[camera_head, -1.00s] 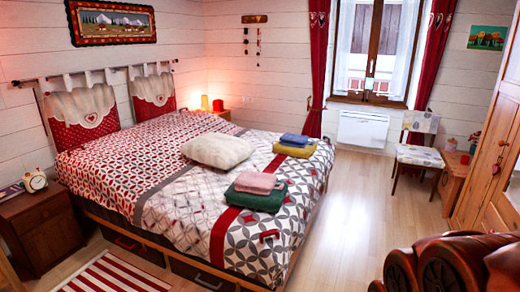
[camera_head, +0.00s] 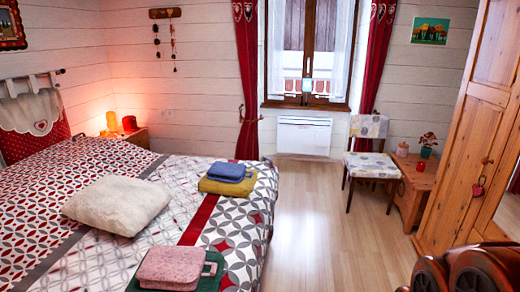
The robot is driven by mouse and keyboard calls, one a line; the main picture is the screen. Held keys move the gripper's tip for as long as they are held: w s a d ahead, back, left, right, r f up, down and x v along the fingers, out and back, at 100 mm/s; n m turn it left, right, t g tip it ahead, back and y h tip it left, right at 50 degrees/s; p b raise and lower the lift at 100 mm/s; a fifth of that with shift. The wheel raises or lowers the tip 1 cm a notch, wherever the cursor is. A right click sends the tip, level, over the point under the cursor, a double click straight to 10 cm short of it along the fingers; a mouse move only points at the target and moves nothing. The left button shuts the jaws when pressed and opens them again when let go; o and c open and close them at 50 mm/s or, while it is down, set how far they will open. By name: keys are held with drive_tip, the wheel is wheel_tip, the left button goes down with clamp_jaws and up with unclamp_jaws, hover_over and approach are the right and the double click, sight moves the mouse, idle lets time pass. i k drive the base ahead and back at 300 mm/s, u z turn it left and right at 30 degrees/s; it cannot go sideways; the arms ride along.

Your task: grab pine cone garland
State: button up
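A wooden peg rack (camera_head: 165,13) is fixed high on the white plank wall, left of the window. Two thin strings hang from it. The longer, right-hand string of brown and reddish pieces (camera_head: 173,48) looks like the pine cone garland, but it is too small to be sure. The shorter left string (camera_head: 156,34) carries small dark pieces. Both hang free, with nothing touching them. My gripper is not in view.
The bed (camera_head: 95,160) fills the left, with a cushion (camera_head: 117,204) and folded towels (camera_head: 229,172) on it. A lit lamp (camera_head: 112,121) stands in the corner. Bare floor (camera_head: 318,220) lies right of the bed. A chair (camera_head: 371,165), small table (camera_head: 411,189) and wardrobe (camera_head: 462,150) stand right.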

sight(157, 41)
drive_tip(key=z, duration=0.25)
drive_tip(key=i, duration=5.25)
drive_tip(key=u, duration=0.5)
drive_tip(key=i, duration=1.5)
drive_tip(key=u, duration=1.45)
drive_tip(key=i, duration=1.75)
drive_tip(key=u, duration=0.85)
drive_tip(key=k, duration=0.3)
drive_tip(key=u, duration=1.3)
drive_tip(key=i, duration=0.15)
drive_tip(key=z, duration=0.6)
